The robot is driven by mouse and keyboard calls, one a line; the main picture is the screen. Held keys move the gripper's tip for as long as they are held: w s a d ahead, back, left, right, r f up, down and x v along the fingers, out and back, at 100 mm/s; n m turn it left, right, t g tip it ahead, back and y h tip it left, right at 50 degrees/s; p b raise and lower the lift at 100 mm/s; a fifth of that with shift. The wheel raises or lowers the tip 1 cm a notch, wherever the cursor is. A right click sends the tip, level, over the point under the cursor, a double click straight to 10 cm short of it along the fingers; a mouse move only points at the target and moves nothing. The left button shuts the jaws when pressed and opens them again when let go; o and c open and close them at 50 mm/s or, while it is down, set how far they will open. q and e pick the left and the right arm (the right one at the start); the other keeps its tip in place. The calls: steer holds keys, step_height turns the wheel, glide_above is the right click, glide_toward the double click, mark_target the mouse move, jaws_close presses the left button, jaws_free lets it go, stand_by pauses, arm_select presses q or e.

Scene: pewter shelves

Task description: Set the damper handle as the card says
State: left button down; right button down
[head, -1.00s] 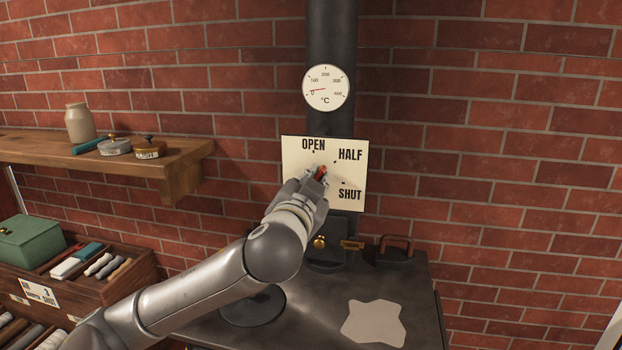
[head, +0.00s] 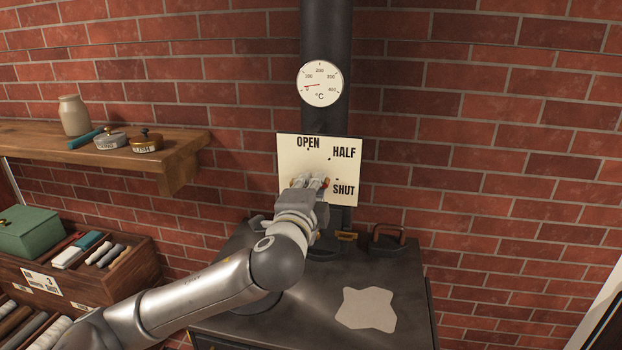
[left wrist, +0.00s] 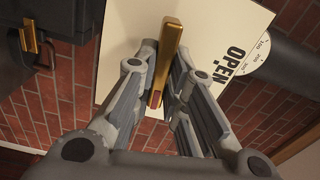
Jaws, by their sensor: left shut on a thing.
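The cream damper plate (head: 292,158) on the stovepipe carries the words OPEN at the top, HALF at the upper right and SHUT at the lower right, with small dots. My left gripper (head: 312,182) is in front of the plate, shut on the damper handle (left wrist: 169,45). In the left wrist view the handle is a brass bar with a red part, lying between the fingers. In the head view its red end (head: 326,184) shows on the SHUT side; the fingers hide most of the rest. A white card (head: 40,281) is on the wooden rack; its print is too small to read surely.
A dial gauge (head: 320,83) is above the plate. The dark stove top (head: 300,318) lies below, with a pale patch (head: 366,309). A wooden shelf (head: 165,160) with a jar and tins is at left, above a green box (head: 30,232).

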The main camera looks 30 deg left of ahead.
arm_select(q)
steer(key=shift+f+m, duration=0.1)
steer(key=shift+m, duration=0.6)
steer(key=shift+f+p, duration=0.1)
steer(key=shift+p, duration=0.2)
steer(key=c, duration=1.5)
jaws_free()
steer(key=v, duration=0.7)
steer(key=shift+s+d, duration=0.1)
steer(key=shift+s, duration=0.15)
